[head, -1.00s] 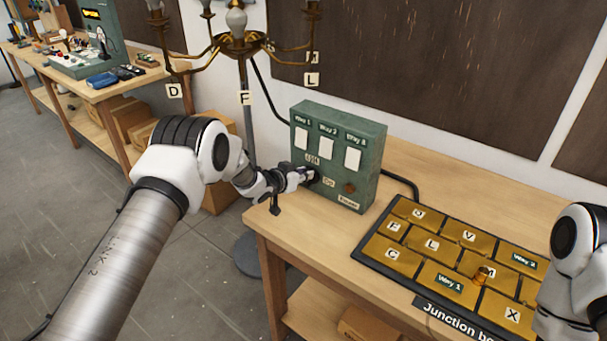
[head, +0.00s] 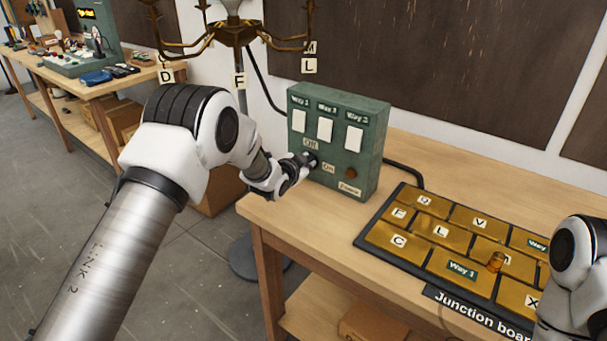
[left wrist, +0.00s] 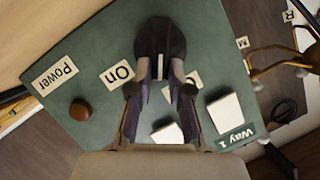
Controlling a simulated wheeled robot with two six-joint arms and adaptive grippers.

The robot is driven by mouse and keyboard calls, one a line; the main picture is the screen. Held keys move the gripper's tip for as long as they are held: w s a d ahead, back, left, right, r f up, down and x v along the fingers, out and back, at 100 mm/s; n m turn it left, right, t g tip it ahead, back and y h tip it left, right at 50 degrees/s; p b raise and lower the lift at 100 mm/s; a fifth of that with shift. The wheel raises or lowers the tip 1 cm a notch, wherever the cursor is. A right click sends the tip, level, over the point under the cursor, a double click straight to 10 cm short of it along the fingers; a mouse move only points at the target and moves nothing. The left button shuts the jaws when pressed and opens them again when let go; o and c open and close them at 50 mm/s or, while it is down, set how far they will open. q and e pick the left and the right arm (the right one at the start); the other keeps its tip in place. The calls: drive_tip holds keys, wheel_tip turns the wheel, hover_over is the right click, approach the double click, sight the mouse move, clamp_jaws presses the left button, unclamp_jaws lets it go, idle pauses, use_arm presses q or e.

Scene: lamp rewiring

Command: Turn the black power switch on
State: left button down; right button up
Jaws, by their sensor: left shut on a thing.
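The black power switch (left wrist: 160,38) is a round knob with a white mark, on the front of a green panel (head: 357,110). My left gripper (left wrist: 160,84) is shut on it, with one finger on each side in the left wrist view. In the head view my left gripper (head: 308,161) reaches the panel from the left and hides most of the switch. The On label (left wrist: 117,73) is beside the knob; the Off label (head: 311,143) is partly covered by a finger in the left wrist view. The mark's exact setting is hard to tell. My right gripper is out of view.
The panel has three white plates (head: 325,129) and a brown round button (head: 351,173) by the Power label. A junction board (head: 400,258) with gold tiles lies on the table at right.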

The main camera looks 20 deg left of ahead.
use_arm(q)
drive_tip(key=m+t+b, duration=0.1)
drive_tip(key=m+b, duration=0.1)
drive_tip(key=b, duration=0.1)
drive_tip(key=f+m+t+y+b, duration=0.1)
drive_tip(key=m+b, duration=0.1)
drive_tip(key=b, duration=0.1)
drive_tip(key=d+m+y+b, duration=0.1)
drive_tip(key=m+b, duration=0.1)
drive_tip(key=b, duration=0.1)
drive_tip(key=shift+s+f+t+b, duration=0.15)
drive_tip(key=shift+f+t+b, duration=0.15)
drive_tip(key=shift+f+t, duration=0.1)
drive_tip(key=shift+f+m+t+y+b, duration=0.1)
drive_tip(key=shift+m+t+y+b, duration=0.3)
drive_tip(key=shift+m+b, duration=0.55)
drive_tip(key=shift+m+t+b, duration=0.3)
drive_tip(key=shift+m+b, duration=0.1)
drive_tip(key=shift+m, duration=0.25)
drive_tip(key=c, duration=1.3)
unclamp_jaws()
drive_tip(key=shift+o, duration=1.1)
drive_tip(key=shift+f, duration=0.1)
